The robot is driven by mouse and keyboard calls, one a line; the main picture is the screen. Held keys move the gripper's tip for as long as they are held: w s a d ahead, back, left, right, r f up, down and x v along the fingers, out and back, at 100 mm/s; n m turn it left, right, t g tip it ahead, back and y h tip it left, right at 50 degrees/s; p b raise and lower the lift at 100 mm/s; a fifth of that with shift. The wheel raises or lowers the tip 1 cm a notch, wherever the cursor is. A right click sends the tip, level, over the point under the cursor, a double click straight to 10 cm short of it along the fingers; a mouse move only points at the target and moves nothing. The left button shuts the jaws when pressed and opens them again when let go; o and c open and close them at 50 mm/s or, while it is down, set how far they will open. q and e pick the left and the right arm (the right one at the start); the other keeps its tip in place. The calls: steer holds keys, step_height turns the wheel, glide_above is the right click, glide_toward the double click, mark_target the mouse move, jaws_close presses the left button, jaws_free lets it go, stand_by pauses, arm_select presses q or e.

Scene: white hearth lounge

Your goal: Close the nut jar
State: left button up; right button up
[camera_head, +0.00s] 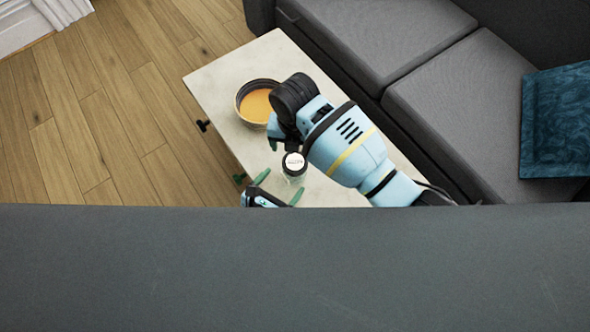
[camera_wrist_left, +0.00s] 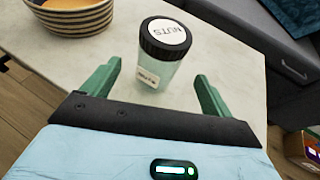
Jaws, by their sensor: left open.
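The nut jar (camera_head: 293,166) stands upright on the pale table. In the left wrist view the jar (camera_wrist_left: 158,72) has a pale greenish body and a black lid (camera_wrist_left: 166,37) with a white "NUTS" label. The lid sits on the jar top; I cannot tell whether it is fastened. My left gripper (camera_head: 280,187) is open, its green fingers just on the near side of the jar. In the left wrist view the jar stands ahead of the open fingers (camera_wrist_left: 155,85), a little beyond the tips. My right gripper (camera_head: 277,140) shows beside the jar top, partly hidden by its own arm.
A striped bowl (camera_head: 241,92) with orange contents stands on the table (camera_head: 225,75) behind the jar. A grey sofa (camera_head: 440,85) with a blue cushion (camera_head: 556,120) stands at the right. A large dark grey surface (camera_head: 290,270) hides the foreground. Wooden floor lies at the left.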

mark_target(295, 168)
arm_select(q)
steer(key=shift+x, duration=3.9)
